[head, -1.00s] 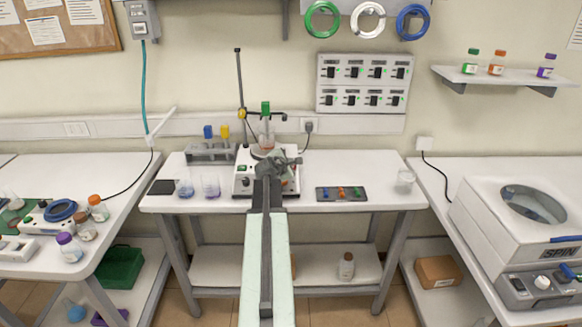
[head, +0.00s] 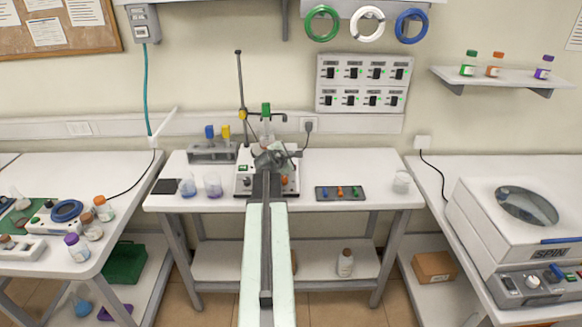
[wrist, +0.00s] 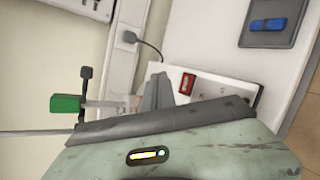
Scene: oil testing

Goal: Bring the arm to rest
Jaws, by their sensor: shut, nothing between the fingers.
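My arm reaches forward from the bottom centre of the head view. My gripper (head: 272,158) is at its far end, in front of the hotplate stirrer (head: 243,183) on the middle table. The gripper is shut and holds nothing. It hides part of the stirrer and the lower part of the glass vessel above it. In the wrist view my gripper (wrist: 158,95) shows as a dark grey shape before the white stirrer body and its red switch.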

